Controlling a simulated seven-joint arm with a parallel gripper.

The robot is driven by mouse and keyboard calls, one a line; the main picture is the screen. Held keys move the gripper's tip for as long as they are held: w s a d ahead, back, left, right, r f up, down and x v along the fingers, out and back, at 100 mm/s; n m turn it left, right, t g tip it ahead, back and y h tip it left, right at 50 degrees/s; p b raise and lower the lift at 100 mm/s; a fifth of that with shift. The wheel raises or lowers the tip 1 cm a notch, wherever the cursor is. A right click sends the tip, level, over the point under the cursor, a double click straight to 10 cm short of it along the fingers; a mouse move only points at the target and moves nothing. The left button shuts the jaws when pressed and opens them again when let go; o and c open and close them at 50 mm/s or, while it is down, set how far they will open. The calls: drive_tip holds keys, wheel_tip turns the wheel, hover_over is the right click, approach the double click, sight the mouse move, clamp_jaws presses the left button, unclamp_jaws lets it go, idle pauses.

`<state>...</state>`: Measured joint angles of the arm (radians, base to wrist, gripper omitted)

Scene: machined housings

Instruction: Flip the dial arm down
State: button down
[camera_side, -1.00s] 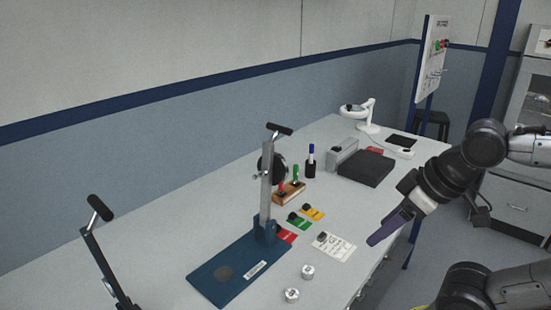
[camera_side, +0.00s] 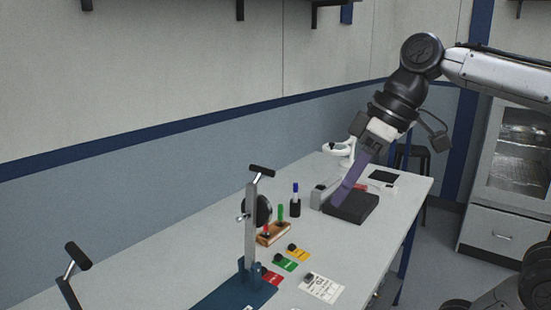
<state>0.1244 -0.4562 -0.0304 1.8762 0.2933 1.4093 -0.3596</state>
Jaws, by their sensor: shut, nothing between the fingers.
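A dial stand has an upright silver post (camera_side: 251,228) on a blue base (camera_side: 235,293), partly cut off by the lower edge. A black round dial (camera_side: 264,209) sits on the right side of the post. A short arm with a black bar handle (camera_side: 262,170) stands at the post's top, pointing up. My gripper (camera_side: 339,203) has long purple fingers that are shut and empty. It points down over the dark block at the back right, well to the right of and apart from the stand. I cannot tell its exact height.
A dark block (camera_side: 360,207) lies below my gripper. A wooden holder (camera_side: 273,234) with red and green pens, a black cup (camera_side: 295,208), coloured cards (camera_side: 286,264) and a white sheet (camera_side: 322,288) lie near the stand. A second black handle (camera_side: 78,256) rises at the left front.

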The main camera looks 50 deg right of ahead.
drive_tip(key=w+d+r+y, duration=0.2)
drive_tip(key=w+d+r, duration=0.4)
drive_tip(key=w+r, duration=0.45)
drive_tip(key=w+d+f, duration=0.3)
drive_tip(key=w+d, duration=0.1)
drive_tip(key=d, duration=0.4)
drive_tip(key=w+d+f+m, duration=0.1)
drive_tip(key=w+d+f, duration=0.2)
drive_tip(key=w+d, duration=0.2)
drive_tip(key=d, duration=0.3)
drive_tip(key=shift+w+m, duration=0.3)
drive_tip(key=w+a+f, duration=0.3)
drive_tip(key=a+f, duration=0.5)
drive_tip(key=shift+w+a+f, duration=0.2)
drive_tip(key=shift+w+f, duration=0.05)
drive_tip(key=shift+w, duration=0.05)
